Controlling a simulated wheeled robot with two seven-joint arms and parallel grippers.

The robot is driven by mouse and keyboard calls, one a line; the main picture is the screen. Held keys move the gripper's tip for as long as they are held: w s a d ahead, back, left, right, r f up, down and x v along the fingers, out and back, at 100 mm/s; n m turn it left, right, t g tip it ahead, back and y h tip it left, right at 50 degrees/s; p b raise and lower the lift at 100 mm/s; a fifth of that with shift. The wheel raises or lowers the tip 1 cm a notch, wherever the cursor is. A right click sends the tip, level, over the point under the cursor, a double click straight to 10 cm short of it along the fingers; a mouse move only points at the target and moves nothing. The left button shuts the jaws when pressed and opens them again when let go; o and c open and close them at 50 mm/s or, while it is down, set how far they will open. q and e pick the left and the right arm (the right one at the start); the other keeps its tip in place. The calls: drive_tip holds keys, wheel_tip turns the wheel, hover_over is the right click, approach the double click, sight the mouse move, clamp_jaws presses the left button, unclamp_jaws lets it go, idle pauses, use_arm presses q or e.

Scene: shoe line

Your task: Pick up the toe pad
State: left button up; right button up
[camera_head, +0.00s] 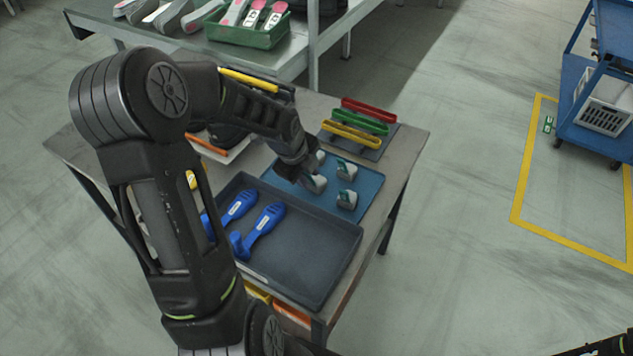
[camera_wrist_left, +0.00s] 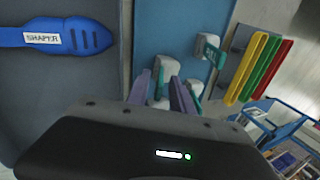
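Several small grey-white toe pads with teal parts stand on a blue mat (camera_head: 368,180). Two are clear in the head view, a far one (camera_head: 346,170) and a near one (camera_head: 347,200). Another toe pad (camera_head: 317,184) is at my left gripper (camera_head: 308,182), which is low over the mat and partly hides it. In the left wrist view the two fingers (camera_wrist_left: 162,94) are spread apart, with a toe pad (camera_wrist_left: 166,70) showing between and beyond them. Contact cannot be made out. My right gripper's fingers are not seen.
A dark tray (camera_head: 310,255) with blue shapers (camera_head: 264,222) adjoins the mat. Red, green and yellow frames (camera_head: 362,117) lie behind it. A green crate (camera_head: 248,35) with shoe parts stands on the rear table.

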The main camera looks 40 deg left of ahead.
use_arm(q)
clamp_jaws()
idle(1.1)
